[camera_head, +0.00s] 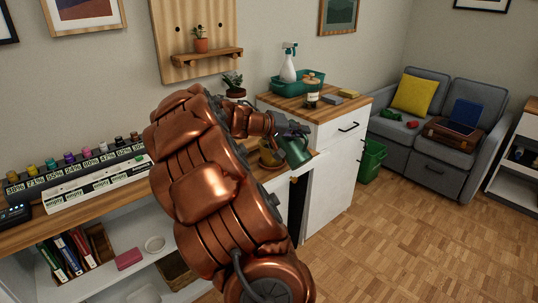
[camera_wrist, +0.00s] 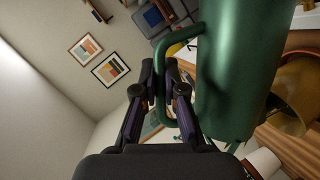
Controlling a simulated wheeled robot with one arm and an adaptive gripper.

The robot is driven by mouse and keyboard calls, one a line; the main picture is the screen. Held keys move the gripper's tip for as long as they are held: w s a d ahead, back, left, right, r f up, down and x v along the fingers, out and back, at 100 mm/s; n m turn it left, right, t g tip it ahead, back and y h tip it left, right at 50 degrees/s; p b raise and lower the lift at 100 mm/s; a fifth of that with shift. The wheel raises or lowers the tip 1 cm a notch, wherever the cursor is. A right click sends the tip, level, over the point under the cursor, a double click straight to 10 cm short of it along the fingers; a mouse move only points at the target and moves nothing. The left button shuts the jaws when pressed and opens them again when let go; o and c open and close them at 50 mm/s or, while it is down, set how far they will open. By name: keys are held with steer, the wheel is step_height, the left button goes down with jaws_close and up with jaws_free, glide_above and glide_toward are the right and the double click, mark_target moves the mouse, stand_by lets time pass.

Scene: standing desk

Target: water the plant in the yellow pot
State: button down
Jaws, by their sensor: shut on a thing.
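My gripper (camera_head: 292,127) is shut on the handle of a green watering can (camera_head: 297,152) above the right part of the wooden desk. In the wrist view my gripper (camera_wrist: 164,82) has its fingers at the can's handle, and the can's green body (camera_wrist: 235,75) fills the upper middle. A yellow pot (camera_head: 267,157) stands on the desk just left of the can, partly hidden by my arm. A yellow-amber rounded surface (camera_wrist: 292,95), likely this pot, shows right of the can in the wrist view. I cannot make out its plant, the can's spout or any water.
A potted plant (camera_head: 200,40) sits on the wall shelf. The white cabinet (camera_head: 332,170) right of the desk bears a green tray (camera_head: 284,88), spray bottle and jar. Paint-like bottles line the desk's left.

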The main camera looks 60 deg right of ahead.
mark_target(307, 156)
steer(key=shift+s+a+f+m+t+b, duration=0.2)
steer(key=shift+f+b, duration=0.4)
steer(key=shift+b, duration=0.6)
steer(key=shift+s+d+f+m+t+b, duration=0.15)
steer(key=shift+s+f+m+b, duration=0.3)
steer(key=shift+b, duration=0.7)
steer(key=shift+s+a+f+m+t+b, duration=0.15)
steer(key=shift+f+b, duration=0.55)
steer(key=shift+b, duration=0.5)
steer(key=shift+s+b, duration=0.1)
steer(key=shift+b, duration=0.25)
steer(key=shift+r, duration=0.2)
steer(key=shift+s+a+f+m+t+b, duration=0.1)
steer(key=shift+s+f+m+t+b, duration=0.15)
steer(key=shift+f+b, duration=0.45)
steer(key=shift+s+a+f+m+t+b, duration=0.15)
steer(key=shift+s+f+b, duration=0.15)
steer(key=shift+b, duration=0.65)
steer(key=shift+d, duration=0.1)
steer(key=s+a+f+m+t+h+b, duration=0.1)
steer(key=s+f+m+t+b, duration=0.2)
steer(key=b, duration=1.3)
steer(key=s+f+m, duration=0.1)
steer(key=s+f, duration=0.1)
steer(key=s, duration=0.1)
steer(key=shift+a+f+b, duration=0.15)
steer(key=shift+a+b, duration=0.2)
steer(key=shift+b, duration=0.05)
steer(key=shift+m, duration=0.3)
